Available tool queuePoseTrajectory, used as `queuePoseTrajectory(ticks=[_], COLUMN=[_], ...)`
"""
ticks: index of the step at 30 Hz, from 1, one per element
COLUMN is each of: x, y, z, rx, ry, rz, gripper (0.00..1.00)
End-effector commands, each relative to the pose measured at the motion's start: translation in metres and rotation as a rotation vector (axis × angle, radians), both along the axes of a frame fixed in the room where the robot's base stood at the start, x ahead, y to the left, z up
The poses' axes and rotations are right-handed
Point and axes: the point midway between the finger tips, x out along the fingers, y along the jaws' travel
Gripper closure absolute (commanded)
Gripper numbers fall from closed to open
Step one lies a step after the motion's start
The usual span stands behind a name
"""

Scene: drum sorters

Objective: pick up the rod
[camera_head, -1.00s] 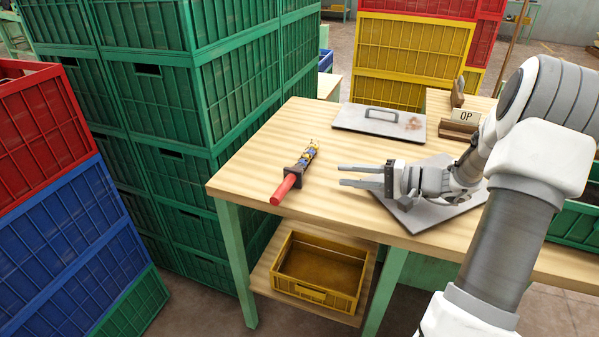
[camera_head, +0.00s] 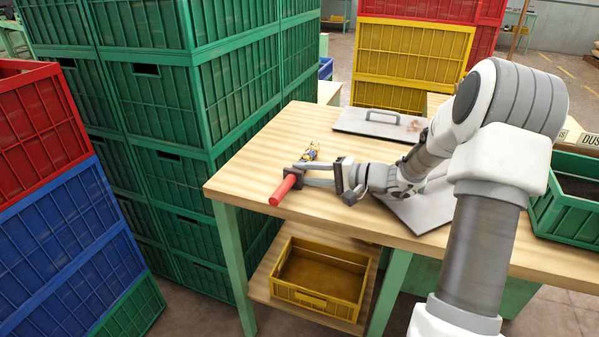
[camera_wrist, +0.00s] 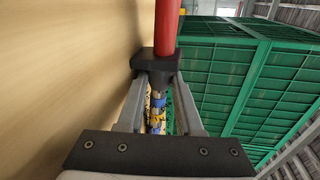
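The rod (camera_head: 283,190) lies on the wooden table near its left edge. It has a red handle, a dark square guard and a blue-and-yellow patterned shaft. It also shows in the wrist view (camera_wrist: 167,28), handle toward the top. My gripper (camera_head: 302,175) is at the rod, its two fingers on either side of the shaft just behind the guard. In the wrist view my gripper (camera_wrist: 160,84) looks open, with narrow gaps between fingers and shaft. The fingertips reach the guard; whether they touch it I cannot tell. In the head view my fingers hide part of the shaft.
A grey plate with a handle (camera_head: 379,122) lies at the table's back. Another grey plate (camera_head: 425,210) lies under my arm. Stacked green crates (camera_head: 165,100) stand close left of the table. A yellow crate (camera_head: 318,308) sits on the lower shelf. A green crate (camera_head: 572,215) stands at right.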

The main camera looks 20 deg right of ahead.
Motion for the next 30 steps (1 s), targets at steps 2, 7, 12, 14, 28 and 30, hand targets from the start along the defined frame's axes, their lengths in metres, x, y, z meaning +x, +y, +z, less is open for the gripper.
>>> queuePoseTrajectory(ticks=[2,7,12,14,28,30], x=[-0.0001,-0.0003,-0.0004,-0.0004,-0.0005,-0.0006], y=[-0.0004,-0.0005,-0.0006,-0.0006,-0.0006,-0.0006], z=[0.0006,0.0006,0.0006,0.0006,0.0006,0.0005], rx=[0.000,0.001,0.001,0.001,0.001,0.001], ry=[0.000,-0.001,-0.001,-0.001,-0.001,-0.001], rz=[0.000,0.000,0.000,0.000,0.000,0.000], gripper=[0.66,0.89,1.00,1.00,1.00,1.00])
